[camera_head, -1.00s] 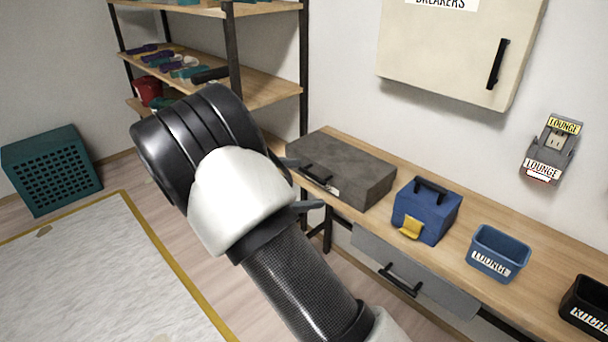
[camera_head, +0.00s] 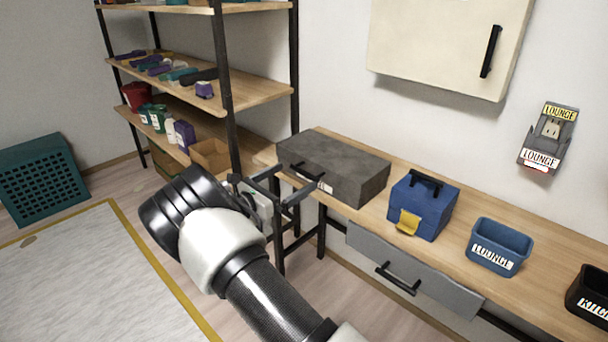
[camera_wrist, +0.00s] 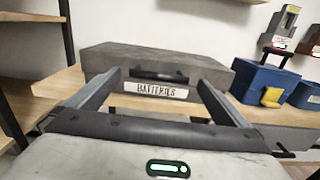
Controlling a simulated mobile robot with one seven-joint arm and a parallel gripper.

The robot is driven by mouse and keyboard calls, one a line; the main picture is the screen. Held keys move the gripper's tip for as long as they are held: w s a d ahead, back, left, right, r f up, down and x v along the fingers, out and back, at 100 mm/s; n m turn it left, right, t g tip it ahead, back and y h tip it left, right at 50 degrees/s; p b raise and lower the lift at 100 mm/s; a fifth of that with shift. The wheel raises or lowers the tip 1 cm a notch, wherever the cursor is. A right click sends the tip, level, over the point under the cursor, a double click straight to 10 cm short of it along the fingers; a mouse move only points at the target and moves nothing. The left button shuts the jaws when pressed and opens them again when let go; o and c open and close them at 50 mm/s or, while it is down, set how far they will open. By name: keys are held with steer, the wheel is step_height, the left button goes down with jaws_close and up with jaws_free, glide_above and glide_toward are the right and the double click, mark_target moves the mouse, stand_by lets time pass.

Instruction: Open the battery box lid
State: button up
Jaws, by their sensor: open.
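The battery box is a dark grey flat case (camera_head: 335,165) on the wooden workbench, with a black handle on its front. In the wrist view its front label reads "BATTERIES" (camera_wrist: 163,91), and its lid (camera_wrist: 150,58) is down. My gripper (camera_head: 293,182) is open and empty, in front of the box's front side and apart from it as far as I can tell. In the wrist view my two fingers (camera_wrist: 158,82) point at the box, one on each side of the label and the black handle (camera_wrist: 160,75).
A blue toolbox (camera_head: 422,205) with a yellow latch stands right of the box, then a blue "LOUNGE" bin (camera_head: 499,246) and a black bin (camera_head: 590,293). A grey drawer (camera_head: 410,268) is under the bench. A shelf rack (camera_head: 222,75) stands left. A breaker cabinet hangs above.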

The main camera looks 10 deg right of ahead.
mark_target(303, 172)
steer(key=x, duration=0.5)
steer(key=shift+w+d+b, duration=0.25)
steer(key=shift+d+b, duration=0.1)
